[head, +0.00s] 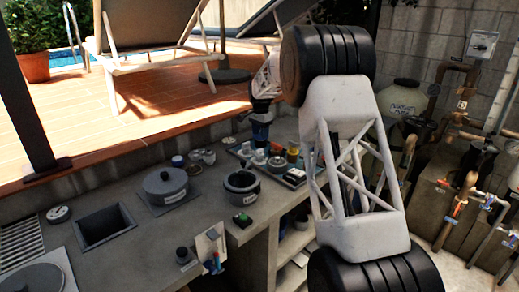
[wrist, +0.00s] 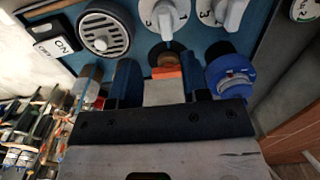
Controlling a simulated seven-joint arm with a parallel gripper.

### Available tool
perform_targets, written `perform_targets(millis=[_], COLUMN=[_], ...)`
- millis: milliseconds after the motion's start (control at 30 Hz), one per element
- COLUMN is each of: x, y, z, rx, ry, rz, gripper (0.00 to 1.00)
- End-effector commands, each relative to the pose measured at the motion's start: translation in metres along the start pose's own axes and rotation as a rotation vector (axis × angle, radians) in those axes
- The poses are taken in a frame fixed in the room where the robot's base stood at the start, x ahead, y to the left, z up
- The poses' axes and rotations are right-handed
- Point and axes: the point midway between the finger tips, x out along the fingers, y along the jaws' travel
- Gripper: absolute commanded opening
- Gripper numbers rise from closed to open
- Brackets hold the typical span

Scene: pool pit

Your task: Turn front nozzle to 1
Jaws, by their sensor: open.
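In the wrist view, my gripper (wrist: 163,82) is open, with a dark finger on each side. A pale block with an orange end (wrist: 166,73) shows between the fingers; I cannot tell whether they touch it. Just beyond are two white numbered dials with pointer knobs, a middle dial (wrist: 165,18) and a right dial (wrist: 226,12), on a blue panel. The numbers appear upside down and the dials are cut by the top edge. I cannot tell which is the front nozzle. In the head view, the end of my arm is small, above the far counter, and its fingers are unclear.
A blue round knob (wrist: 230,76) sits close right of the gripper. A round grille (wrist: 104,34) and an on/off switch (wrist: 56,46) are to the left. In the head view, a lidded grey pot (head: 165,184) and an open pot (head: 241,185) stand on the counter.

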Motion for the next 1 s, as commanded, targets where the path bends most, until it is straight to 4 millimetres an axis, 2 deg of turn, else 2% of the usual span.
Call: perform_targets(millis=[167,667,1000], x=[0.007,0.012,0.044], y=[-0.008,-0.008,-0.007], z=[-0.002,-0.002,-0.002], rx=[0.010,0.011,0.011], ry=[-0.002,-0.002,-0.003], rz=[0.002,0.003,0.004], gripper=[0.43,0.43,0.43])
